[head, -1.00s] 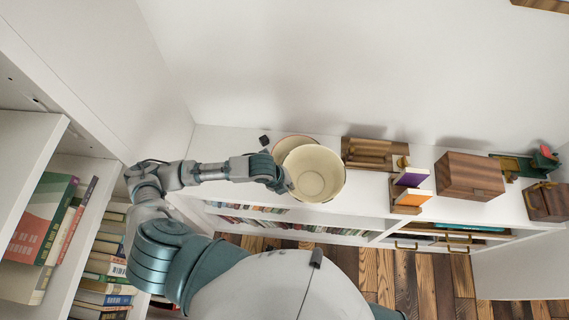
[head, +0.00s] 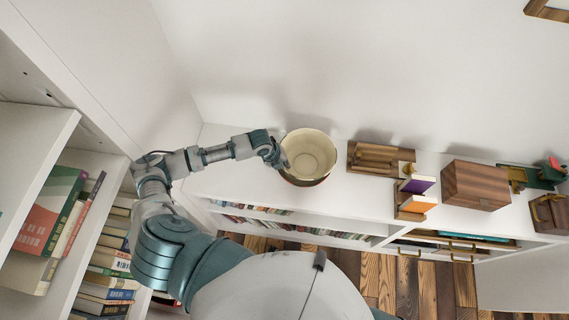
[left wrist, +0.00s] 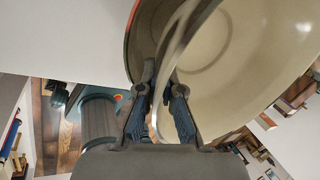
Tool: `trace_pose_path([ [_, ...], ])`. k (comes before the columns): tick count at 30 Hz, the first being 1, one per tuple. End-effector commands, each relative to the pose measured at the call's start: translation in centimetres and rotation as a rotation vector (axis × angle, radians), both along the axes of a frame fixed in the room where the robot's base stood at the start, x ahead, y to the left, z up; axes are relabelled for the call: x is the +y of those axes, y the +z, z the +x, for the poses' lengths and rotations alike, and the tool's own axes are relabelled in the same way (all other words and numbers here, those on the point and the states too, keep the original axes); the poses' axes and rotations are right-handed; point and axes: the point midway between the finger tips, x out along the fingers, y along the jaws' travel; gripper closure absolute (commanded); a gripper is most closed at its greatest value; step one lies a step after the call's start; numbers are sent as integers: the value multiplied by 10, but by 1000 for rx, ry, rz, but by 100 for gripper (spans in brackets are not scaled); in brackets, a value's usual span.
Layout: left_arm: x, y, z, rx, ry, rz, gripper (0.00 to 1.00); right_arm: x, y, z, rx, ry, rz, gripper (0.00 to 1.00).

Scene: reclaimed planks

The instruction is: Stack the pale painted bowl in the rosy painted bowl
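The pale painted bowl (head: 310,152) is cream inside and sits over the rosy painted bowl (head: 304,183), hiding nearly all of it but a reddish edge at the lower side. My left gripper (head: 279,160) is at the pale bowl's left rim. In the left wrist view, the wall of the pale bowl (left wrist: 245,55) passes between the fingers of my left gripper (left wrist: 160,78), which are closed on it. The rosy bowl (left wrist: 148,22) shows behind, with a red and green rim. I cannot tell whether the bowls touch. My right gripper is not in view.
The bowls are on a white shelf top (head: 235,178) against a white wall. To the right are a wooden rack (head: 377,158), upright books (head: 416,185) and a wooden box (head: 475,184). A bookcase with books (head: 60,215) stands at the left.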

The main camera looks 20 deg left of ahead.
Motion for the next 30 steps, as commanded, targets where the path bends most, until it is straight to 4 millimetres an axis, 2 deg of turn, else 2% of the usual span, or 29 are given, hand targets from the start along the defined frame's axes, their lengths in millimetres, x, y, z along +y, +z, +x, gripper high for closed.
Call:
trace_pose_path([
  [20, -3, -10, 1, -4, 0, 1, 100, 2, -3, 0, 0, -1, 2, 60],
  [21, -2, -11, 0, 1, 1, 3, 86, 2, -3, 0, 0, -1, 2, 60],
  [22, -1, -11, 0, 0, 1, 3, 83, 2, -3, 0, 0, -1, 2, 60],
  [30, 0, -11, 0, -1, 0, 1, 83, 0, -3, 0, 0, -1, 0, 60],
])
